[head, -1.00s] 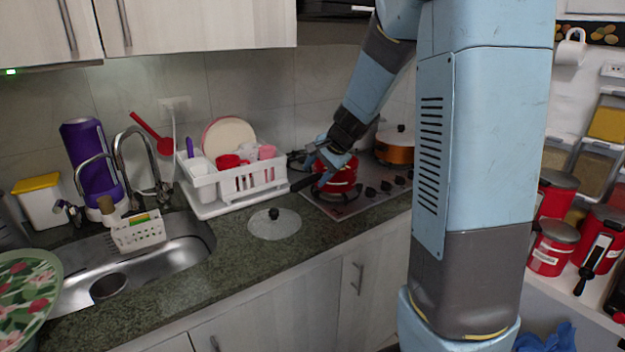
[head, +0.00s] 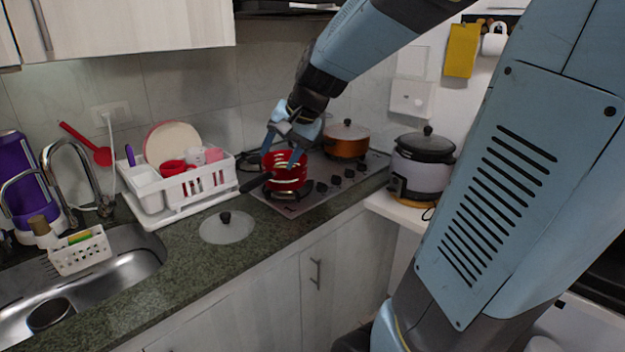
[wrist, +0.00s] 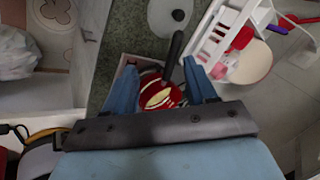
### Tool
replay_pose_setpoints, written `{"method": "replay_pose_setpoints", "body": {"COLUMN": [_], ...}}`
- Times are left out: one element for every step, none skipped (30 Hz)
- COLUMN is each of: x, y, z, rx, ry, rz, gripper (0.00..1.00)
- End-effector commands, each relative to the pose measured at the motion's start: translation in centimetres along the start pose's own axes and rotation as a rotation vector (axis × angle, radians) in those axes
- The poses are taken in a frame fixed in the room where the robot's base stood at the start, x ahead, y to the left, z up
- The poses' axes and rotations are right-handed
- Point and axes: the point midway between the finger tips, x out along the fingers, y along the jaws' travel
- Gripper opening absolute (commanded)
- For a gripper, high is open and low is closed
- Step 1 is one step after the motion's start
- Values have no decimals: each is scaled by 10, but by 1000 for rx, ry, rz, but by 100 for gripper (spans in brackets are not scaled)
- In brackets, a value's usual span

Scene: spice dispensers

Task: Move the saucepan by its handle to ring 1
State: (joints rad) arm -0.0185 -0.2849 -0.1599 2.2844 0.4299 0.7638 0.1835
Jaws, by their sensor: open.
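The red saucepan (head: 287,182) sits at the front left part of the hob (head: 318,192). Its black handle (head: 256,183) points to the front left, over the counter. My gripper (head: 281,152) is open above the saucepan, fingers pointing down. In the wrist view the saucepan (wrist: 158,97) shows between my open fingers (wrist: 158,66). There the handle (wrist: 174,52) extends past the fingertips, nearer the right finger. The gripper holds nothing. I cannot tell which burner is ring 1; the saucepan hides the burner under it.
An orange pot (head: 346,141) stands at the hob's back right. A white dish rack (head: 190,190) with dishes is left of the hob. A glass lid (head: 226,228) lies on the counter in front. A rice cooker (head: 423,165) stands on the right. The front counter is mostly clear.

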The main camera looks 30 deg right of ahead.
Motion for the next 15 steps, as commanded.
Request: {"method": "replay_pose_setpoints", "body": {"x": [-11, -17, -24, -29, -34, -40, -44, -49, -54, -58, -61, -66, -68, -71, -74], "y": [3, 5, 8, 11, 14, 18, 21, 25, 30, 34, 38, 43, 47, 50, 55], "z": [14, 22, 33, 41, 49, 59, 66, 74, 83, 90, 96, 104, 110, 114, 120], "rx": [-57, -91, -139, -174, -208, -256, -290, -322, -368, -401, -431, -470, -498, -523, -551], "ry": [9, 13, 17, 21, 26, 33, 38, 44, 53, 59, 65, 73, 79, 85, 92], "rz": [9, 17, 29, 40, 51, 66, 78, 90, 108, 122, 136, 154, 169, 181, 197], "gripper": [56, 56, 56, 56, 56, 56, 56, 56, 56, 56, 56, 56, 56, 56, 56]}}
